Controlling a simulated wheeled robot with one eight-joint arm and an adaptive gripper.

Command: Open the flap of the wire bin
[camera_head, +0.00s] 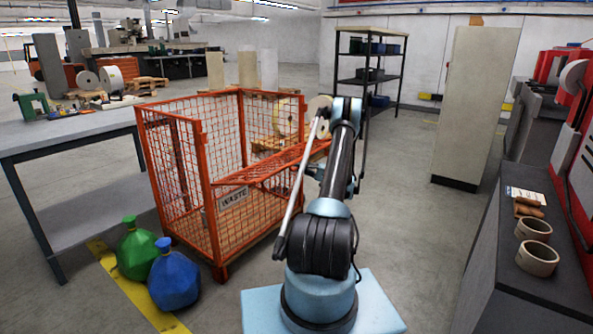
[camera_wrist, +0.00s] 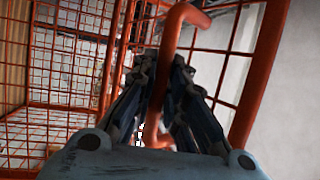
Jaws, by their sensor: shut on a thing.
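The orange wire bin (camera_head: 190,150) stands left of my arm, with a "WASTE" sign (camera_head: 233,197) on its front. Its front flap (camera_head: 262,172) is an orange mesh panel that slants at the upper front, tilted rather than upright. In the wrist view, my gripper (camera_wrist: 163,75) is shut on an orange bent bar (camera_wrist: 183,15), which looks like the flap's handle. The bar passes between the two dark fingers.
A grey table (camera_head: 70,128) is at left. A dark counter (camera_head: 535,275) with brown rings is at right. The floor between is clear.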

